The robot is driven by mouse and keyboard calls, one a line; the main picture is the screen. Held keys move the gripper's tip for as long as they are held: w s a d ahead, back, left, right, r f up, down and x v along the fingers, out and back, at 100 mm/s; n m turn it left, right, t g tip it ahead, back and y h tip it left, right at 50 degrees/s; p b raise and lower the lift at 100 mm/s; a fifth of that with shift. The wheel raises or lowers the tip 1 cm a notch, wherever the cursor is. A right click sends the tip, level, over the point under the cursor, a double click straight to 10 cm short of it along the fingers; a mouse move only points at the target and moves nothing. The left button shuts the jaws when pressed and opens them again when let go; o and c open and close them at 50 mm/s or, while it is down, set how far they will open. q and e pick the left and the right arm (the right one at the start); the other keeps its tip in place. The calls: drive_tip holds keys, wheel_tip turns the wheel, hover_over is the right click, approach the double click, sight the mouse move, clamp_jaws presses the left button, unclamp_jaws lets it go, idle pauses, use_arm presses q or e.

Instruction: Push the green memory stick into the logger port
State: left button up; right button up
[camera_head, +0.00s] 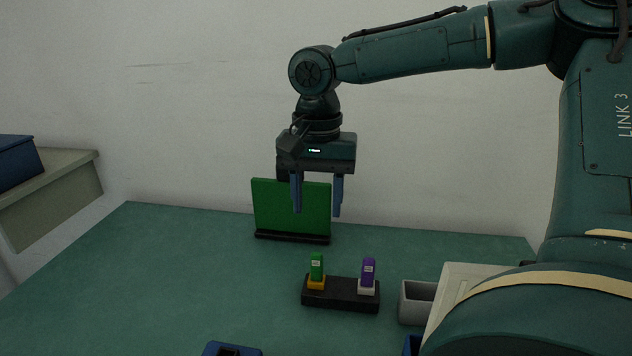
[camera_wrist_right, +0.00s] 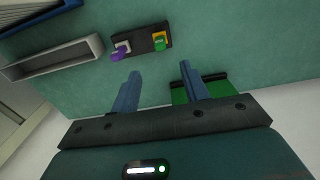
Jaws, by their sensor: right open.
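The green memory stick (camera_head: 316,267) stands upright at the left end of a small black holder (camera_head: 340,293), with a yellow-orange piece at its foot. It also shows in the right wrist view (camera_wrist_right: 159,39). A purple stick (camera_head: 368,271) with a whitish foot stands at the holder's right end. My right gripper (camera_head: 317,212) points down, open and empty, above and behind the holder, in front of a green board. It touches neither stick. My left gripper is in neither view. A blue object with a dark opening (camera_head: 231,350) is cut off at the bottom edge; I cannot tell whether it is the logger.
The green board (camera_head: 290,208) stands in a black base at the back of the green table. A grey open bin (camera_head: 414,303) is right of the holder, beside a pale panel partly hidden by my arm. A blue box sits on a shelf at left. The table's left half is clear.

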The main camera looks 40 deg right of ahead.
sight(317, 261)
wheel_tip(317, 261, down, 13)
drive_tip(key=b, duration=0.3)
idle(0.5)
clamp_jaws()
idle(0.6)
drive_tip(key=shift+d, duration=0.1)
